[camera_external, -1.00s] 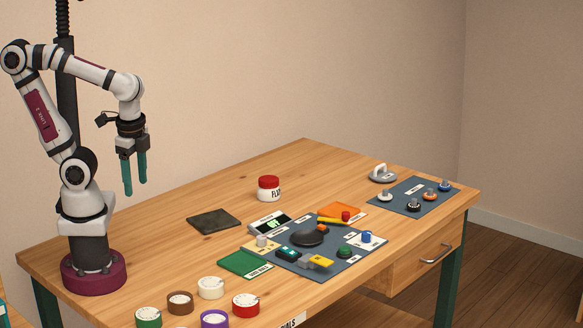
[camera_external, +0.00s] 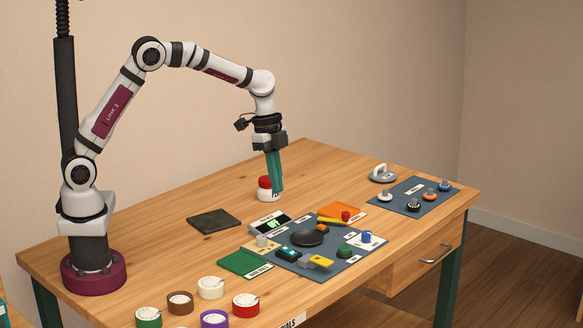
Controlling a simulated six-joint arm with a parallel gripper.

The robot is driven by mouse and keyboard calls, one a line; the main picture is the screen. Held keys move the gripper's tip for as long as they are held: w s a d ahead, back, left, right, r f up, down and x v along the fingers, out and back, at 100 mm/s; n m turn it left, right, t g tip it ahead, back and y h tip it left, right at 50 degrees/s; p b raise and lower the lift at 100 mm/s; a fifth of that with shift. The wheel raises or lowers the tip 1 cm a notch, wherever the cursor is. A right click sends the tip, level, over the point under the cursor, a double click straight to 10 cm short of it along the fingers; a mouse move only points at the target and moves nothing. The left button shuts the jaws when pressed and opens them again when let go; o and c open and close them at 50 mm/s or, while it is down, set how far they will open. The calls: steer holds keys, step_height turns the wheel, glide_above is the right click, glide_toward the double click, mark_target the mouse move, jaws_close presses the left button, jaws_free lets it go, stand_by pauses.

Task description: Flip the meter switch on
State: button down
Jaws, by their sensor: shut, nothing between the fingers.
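The meter (camera_external: 268,223) seems to be the small pale box with a dark face and a lit green display, at the back left of a dark blue mat (camera_external: 342,263). Its switch is too small to tell apart. My gripper (camera_external: 277,190) has long teal fingers pointing down, held together with nothing between them. It is in the air, above and behind the meter. The fingers partly cover a white jar with a red lid (camera_external: 264,184); I cannot tell whether they touch it.
The mat also bears a black rounded item (camera_external: 310,234). Near it are an orange plate (camera_external: 340,210) with a yellow lever, a green plate (camera_external: 240,263) and a dark square pad (camera_external: 213,221). Several dials line the front edge. A second mat (camera_external: 400,200) holds several knobs at right.

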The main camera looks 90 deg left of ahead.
steer(key=shift+w+a+f, duration=0.3)
steer(key=shift+w+f, duration=0.05)
steer(key=shift+w, duration=0.1)
glide_toward(285, 248)
steer(key=f, duration=0.1)
steer(key=w+d+f, duration=0.1)
steer(key=f, duration=0.3)
steer(key=shift+w+d+f, duration=0.1)
steer(key=shift+w+d, duration=0.05)
steer(key=shift+f, duration=0.65)
steer(key=shift+s+a+f, duration=0.2)
steer(key=shift+f, duration=0.15)
